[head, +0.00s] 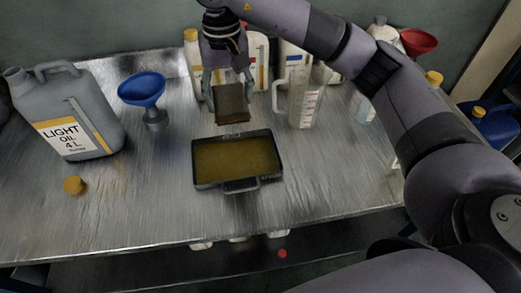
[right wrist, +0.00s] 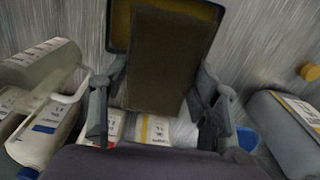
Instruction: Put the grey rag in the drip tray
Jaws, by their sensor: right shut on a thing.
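The rag (head: 231,104), dark brownish-grey here, hangs from my right gripper (head: 230,85) at the back of the drip tray. My right gripper points down and is shut on the rag. The drip tray (head: 238,186) is a dark shallow rectangle with a brown-yellow inside and a handle at the front. The rag's lower edge shows just behind the tray's back rim, apart from it in the head view. In the right wrist view the rag (right wrist: 165,62) lies between the fingers (right wrist: 158,105) and covers most of the tray (right wrist: 205,10). My left gripper is not in view.
A grey light oil can (head: 68,115), a blue funnel (head: 142,90) and a yellow cap (head: 74,185) stand left of the tray. A clear measuring jug (head: 302,98) and several bottles stand behind and right. The metal table (head: 330,170) is clear around the tray's front and sides.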

